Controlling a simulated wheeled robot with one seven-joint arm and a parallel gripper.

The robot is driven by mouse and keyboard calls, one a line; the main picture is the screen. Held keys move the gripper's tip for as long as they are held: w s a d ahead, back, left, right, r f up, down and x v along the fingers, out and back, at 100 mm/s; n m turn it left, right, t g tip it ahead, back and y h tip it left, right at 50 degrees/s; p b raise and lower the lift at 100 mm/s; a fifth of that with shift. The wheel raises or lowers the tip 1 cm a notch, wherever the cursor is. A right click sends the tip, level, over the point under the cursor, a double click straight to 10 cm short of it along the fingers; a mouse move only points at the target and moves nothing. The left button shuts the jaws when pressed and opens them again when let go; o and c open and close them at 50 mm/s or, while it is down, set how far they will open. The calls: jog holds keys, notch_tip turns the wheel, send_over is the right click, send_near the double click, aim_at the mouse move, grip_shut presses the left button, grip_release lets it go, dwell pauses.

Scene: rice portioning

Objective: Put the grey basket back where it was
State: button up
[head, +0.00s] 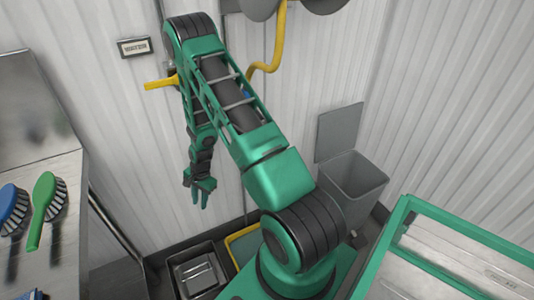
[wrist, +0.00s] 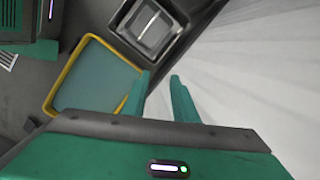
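My gripper (head: 204,190) hangs fingers down in front of the white wall in the head view. In the wrist view my gripper (wrist: 158,78) has its two green fingers apart with nothing between them. A grey, square, open-topped container (head: 174,268) stands on the floor at the bottom of the head view. It also shows at the top of the wrist view (wrist: 127,18), with a paler grey piece inside. I cannot tell for sure whether this is the grey basket. My gripper is above it and apart from it.
A yellow-rimmed tray (wrist: 62,73) lies on the floor beside the grey container. A grey bin (head: 350,190) with its lid up stands by the wall. A counter (head: 65,235) with green and blue brushes is at left. A green-framed table (head: 400,215) is at right.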

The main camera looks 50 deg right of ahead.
jog(key=s+d+r+n+h, duration=0.1)
jog(key=s+d+r+n, duration=0.15)
jog(key=r, duration=0.65)
jog(key=s+d+r+n, duration=0.15)
jog(key=s+r, duration=0.25)
jog(key=r, duration=0.5)
jog(key=s+d+r+n+h, duration=0.1)
jog(key=s+d+r, duration=0.15)
jog(key=r, duration=0.65)
jog(key=s+a+r+n, duration=0.1)
jog(key=s+r, duration=0.4)
jog(key=s, duration=0.3)
jog(key=s+a+r+n, duration=0.1)
jog(key=s+r+n, duration=0.1)
jog(key=s+r, duration=0.3)
jog(key=s+a+r+n+g, duration=0.1)
jog(key=s+r, duration=0.4)
jog(key=s, duration=0.6)
jog(key=shift+s+n, duration=0.2)
jog(key=shift+n, duration=0.1)
jog(key=shift+a, duration=0.1)
